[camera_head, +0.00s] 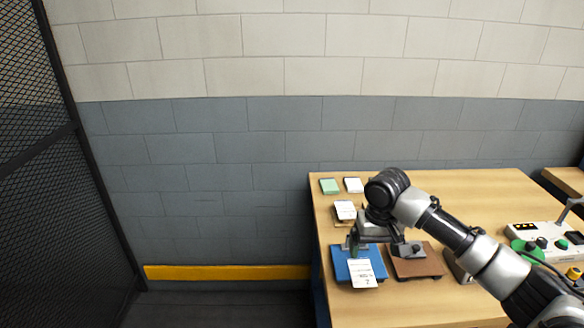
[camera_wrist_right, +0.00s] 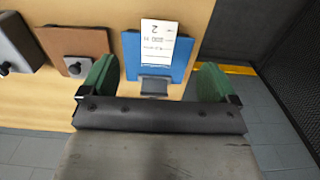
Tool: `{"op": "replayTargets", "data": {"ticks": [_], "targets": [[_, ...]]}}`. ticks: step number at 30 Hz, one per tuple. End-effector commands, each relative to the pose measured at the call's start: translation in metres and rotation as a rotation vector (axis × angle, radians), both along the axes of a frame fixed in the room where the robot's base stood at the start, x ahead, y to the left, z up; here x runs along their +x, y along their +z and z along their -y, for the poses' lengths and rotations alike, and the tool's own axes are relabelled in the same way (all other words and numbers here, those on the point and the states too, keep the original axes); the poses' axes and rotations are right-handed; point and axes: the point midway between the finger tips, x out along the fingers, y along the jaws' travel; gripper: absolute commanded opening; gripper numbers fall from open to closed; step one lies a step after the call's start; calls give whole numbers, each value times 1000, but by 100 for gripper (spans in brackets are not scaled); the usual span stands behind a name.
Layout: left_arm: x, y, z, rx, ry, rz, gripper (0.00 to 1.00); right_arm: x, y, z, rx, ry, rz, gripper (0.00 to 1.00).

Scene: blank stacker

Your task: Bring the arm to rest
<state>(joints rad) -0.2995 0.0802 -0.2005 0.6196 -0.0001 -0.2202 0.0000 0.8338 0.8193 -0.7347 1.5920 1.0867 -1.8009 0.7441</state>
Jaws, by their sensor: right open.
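My right arm comes in from the right in the head view. Its gripper (camera_head: 372,243) hangs over the table near the blue plate (camera_head: 343,268). In the right wrist view the two green fingers of this gripper (camera_wrist_right: 157,82) stand wide apart with nothing held between them. The blue plate (camera_wrist_right: 181,66) lies beyond and between the fingers, with a white printed card (camera_wrist_right: 158,42) on it. That card (camera_head: 362,274) also shows in the head view. Part of the blue plate is hidden by the gripper. My left gripper is not in view.
A brown board (camera_head: 425,264) lies right of the blue plate on the wooden table (camera_head: 480,195). Behind are a green block (camera_head: 329,186), a white block (camera_head: 353,185) and a card (camera_head: 345,210). A control box (camera_head: 540,242) stands at right.

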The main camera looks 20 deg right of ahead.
Motion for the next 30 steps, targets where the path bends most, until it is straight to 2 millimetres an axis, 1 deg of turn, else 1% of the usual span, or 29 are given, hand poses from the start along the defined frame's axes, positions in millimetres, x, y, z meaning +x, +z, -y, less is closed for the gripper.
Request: {"op": "replayTargets", "data": {"ticks": [2,4,5,8,9,11,12,14,15,17,18,21,24,30], "targets": [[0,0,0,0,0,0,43,-2,-4,-4,1,12,-1,90],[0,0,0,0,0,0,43,-7,-15,-14,4,49,1,90],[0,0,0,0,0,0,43,-11,-22,-22,7,76,4,90],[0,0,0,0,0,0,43,-31,-54,-55,27,193,24,90],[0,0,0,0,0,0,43,-43,-67,-71,38,246,39,90],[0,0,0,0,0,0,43,-62,-85,-94,61,322,70,90],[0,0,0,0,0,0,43,-76,-95,-108,75,365,93,90],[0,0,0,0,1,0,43,-97,-107,-126,98,417,132,90],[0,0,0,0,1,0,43,-111,-113,-136,110,443,156,90],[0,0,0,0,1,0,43,-133,-120,-148,125,471,194,90],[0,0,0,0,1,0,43,-147,-123,-153,130,481,219,90],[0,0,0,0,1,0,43,-177,-126,-158,127,487,267,90],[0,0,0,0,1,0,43,-199,-126,-155,106,476,295,90],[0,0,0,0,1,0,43,-233,-123,-143,54,448,318,90]]}}
